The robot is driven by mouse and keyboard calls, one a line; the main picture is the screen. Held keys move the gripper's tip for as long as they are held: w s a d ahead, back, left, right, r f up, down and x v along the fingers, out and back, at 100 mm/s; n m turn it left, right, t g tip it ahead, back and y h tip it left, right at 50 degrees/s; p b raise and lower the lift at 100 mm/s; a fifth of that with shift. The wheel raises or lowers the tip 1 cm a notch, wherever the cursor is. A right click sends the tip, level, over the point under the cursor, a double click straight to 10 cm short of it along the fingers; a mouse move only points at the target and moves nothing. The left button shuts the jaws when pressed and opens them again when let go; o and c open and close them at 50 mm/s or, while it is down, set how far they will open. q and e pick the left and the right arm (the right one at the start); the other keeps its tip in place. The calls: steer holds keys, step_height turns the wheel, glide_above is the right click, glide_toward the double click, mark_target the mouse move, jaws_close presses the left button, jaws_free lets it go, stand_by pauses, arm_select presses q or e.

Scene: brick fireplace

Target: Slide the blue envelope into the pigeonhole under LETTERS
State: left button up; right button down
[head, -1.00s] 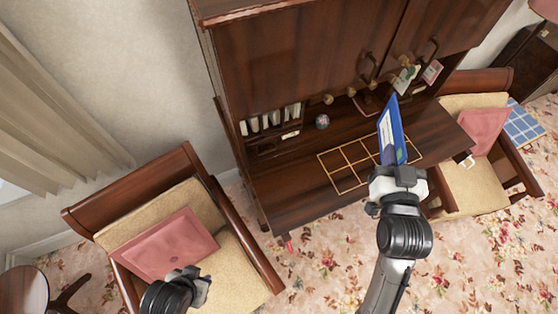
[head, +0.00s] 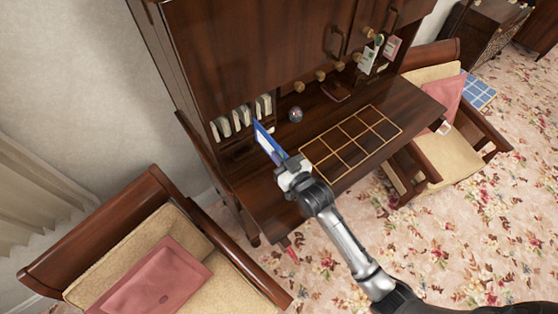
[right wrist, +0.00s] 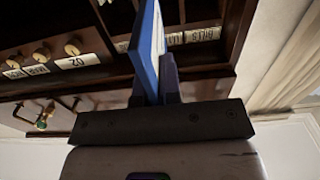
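The blue envelope (head: 268,142) is upright in my right gripper (head: 287,165), with a pale panel on one face. The gripper holds it by its lower end in front of the pigeonholes at the left of the desk. In the right wrist view the envelope (right wrist: 147,45) rises between the fingers (right wrist: 160,92), near upside-down labels. One label reads BILLS (right wrist: 203,34); the label beside it (right wrist: 175,39) is partly hidden by the envelope and finger. The envelope's far end looks close to the pigeonholes; I cannot tell whether it is inside one. My left gripper is out of view.
Several white papers (head: 243,115) stand in the pigeonholes. A small round ornament (head: 296,115) and a gold-lined grid (head: 352,142) are on the desk. Wooden knobs (head: 320,75) run along the shelf. Armchairs with a pink cushion (head: 158,278) stand either side.

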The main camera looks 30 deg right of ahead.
steer(key=shift+w+d+f, duration=0.1)
steer(key=shift+w+f, duration=0.05)
steer(key=shift+f, duration=0.35)
steer(key=shift+w+d+f, duration=0.1)
steer(key=shift+f, duration=0.4)
steer(key=shift+w+a+f+b, duration=0.15)
steer(key=shift+w+a+b, duration=0.35)
steer(key=shift+w+b, duration=1.7)
steer(key=shift+w+a+f+b, duration=0.15)
steer(key=shift+w+a+b, duration=0.5)
steer(key=shift+w, duration=2.95)
steer(key=shift+w+a+f+b, duration=0.15)
steer(key=shift+w+a+b, duration=0.2)
steer(key=shift+w+b, duration=1.9)
steer(key=shift+w+p, duration=0.6)
steer(key=shift+w, duration=0.1)
